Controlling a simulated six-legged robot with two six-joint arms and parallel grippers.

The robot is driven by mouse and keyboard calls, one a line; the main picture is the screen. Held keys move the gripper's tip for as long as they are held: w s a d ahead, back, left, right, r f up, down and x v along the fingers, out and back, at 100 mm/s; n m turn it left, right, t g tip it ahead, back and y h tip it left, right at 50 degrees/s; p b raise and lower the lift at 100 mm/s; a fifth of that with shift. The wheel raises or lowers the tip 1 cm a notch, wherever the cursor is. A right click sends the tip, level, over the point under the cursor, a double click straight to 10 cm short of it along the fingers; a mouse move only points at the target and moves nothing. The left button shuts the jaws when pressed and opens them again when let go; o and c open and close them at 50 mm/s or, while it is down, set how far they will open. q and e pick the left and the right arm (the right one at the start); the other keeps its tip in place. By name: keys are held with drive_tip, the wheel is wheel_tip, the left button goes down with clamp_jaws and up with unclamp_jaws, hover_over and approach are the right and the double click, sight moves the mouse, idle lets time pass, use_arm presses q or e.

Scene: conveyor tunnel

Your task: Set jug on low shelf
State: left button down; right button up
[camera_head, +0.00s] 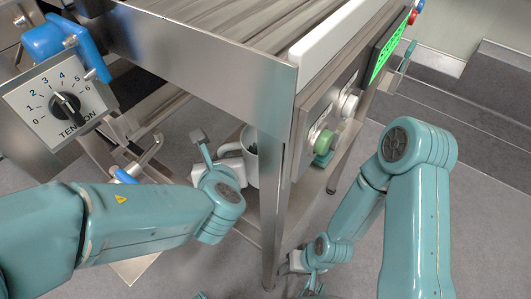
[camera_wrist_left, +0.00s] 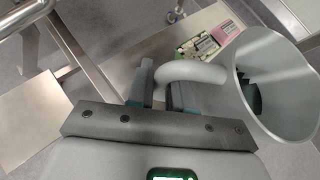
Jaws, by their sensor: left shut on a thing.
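The jug (camera_head: 250,170) is a pale, open-topped vessel beneath the conveyor, partly hidden by the metal leg and my left arm. It also shows in the left wrist view (camera_wrist_left: 285,75), with something dark inside. My left gripper (camera_head: 226,163) is shut on the jug's handle (camera_wrist_left: 192,72), with the jug to its right in the wrist view. The low shelf (camera_head: 312,188) shows under the conveyor frame, mostly hidden by the frame and leg. I cannot tell whether the jug touches it. My right gripper (camera_head: 305,263) is low beside the metal leg; its fingers are unclear.
The conveyor's steel side (camera_head: 200,62) and front leg (camera_head: 270,215) stand close to my left gripper. Small boxed items (camera_wrist_left: 207,42) lie behind the jug in the wrist view.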

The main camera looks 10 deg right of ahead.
use_arm(q)
wheel_tip(320, 180, down, 5)
drive_tip(key=b, duration=0.2)
drive_tip(key=shift+s+r+b, duration=0.1)
drive_tip(key=shift+b, duration=0.2)
wheel_tip(320, 180, down, 5)
drive_tip(key=b, duration=0.2)
drive_tip(key=shift+b, duration=0.3)
drive_tip(key=c, duration=1)
unclamp_jaws()
drive_tip(key=shift+s, duration=0.1)
